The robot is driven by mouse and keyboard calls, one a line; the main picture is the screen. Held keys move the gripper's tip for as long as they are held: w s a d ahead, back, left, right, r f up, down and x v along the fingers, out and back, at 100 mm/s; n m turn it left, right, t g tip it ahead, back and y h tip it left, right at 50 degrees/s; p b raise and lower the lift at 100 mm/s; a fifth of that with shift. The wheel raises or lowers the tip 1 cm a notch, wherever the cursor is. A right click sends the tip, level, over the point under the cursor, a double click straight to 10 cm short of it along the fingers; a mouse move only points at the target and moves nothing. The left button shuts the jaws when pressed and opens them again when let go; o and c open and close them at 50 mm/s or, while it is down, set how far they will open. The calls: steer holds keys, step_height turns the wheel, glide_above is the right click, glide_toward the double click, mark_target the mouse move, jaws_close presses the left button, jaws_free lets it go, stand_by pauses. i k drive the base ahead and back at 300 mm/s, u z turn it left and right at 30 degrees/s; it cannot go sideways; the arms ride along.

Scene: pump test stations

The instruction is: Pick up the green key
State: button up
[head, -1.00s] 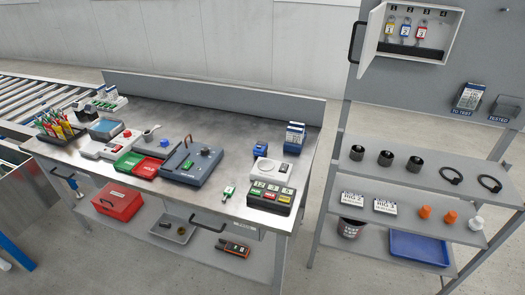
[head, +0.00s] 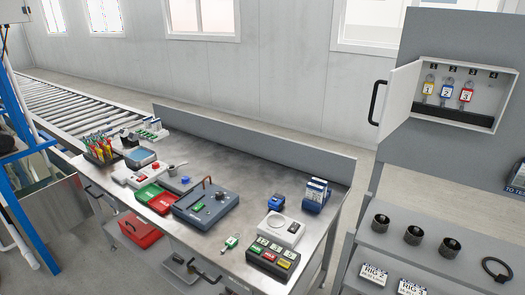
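A small green key (head: 231,242), seemingly with a pale tag or ring attached, lies on the grey metal workbench (head: 262,178) near its front edge. It is between the blue-grey test box (head: 222,212) and the block of coloured, labelled keys or buttons (head: 272,260). It is small in the head view, so its exact shape is hard to tell. My gripper is not in view.
A round white device (head: 282,228) and a small blue item (head: 276,202) sit right of the key. Green and red trays (head: 160,202) lie left. An open wall cabinet (head: 470,65) holds numbered padlocks above a right-hand shelf (head: 400,243). A roller conveyor (head: 75,92) runs behind left.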

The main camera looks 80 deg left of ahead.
mark_target(232, 241)
steer(key=u, duration=0.05)
steer(key=i, duration=0.2)
steer(key=u, duration=2.7)
steer(key=i, duration=0.5)
steer(key=u, duration=0.05)
steer(key=k, duration=0.5)
steer(key=u, duration=2.45)
steer(key=k, duration=0.7)
steer(key=z, duration=1.55)
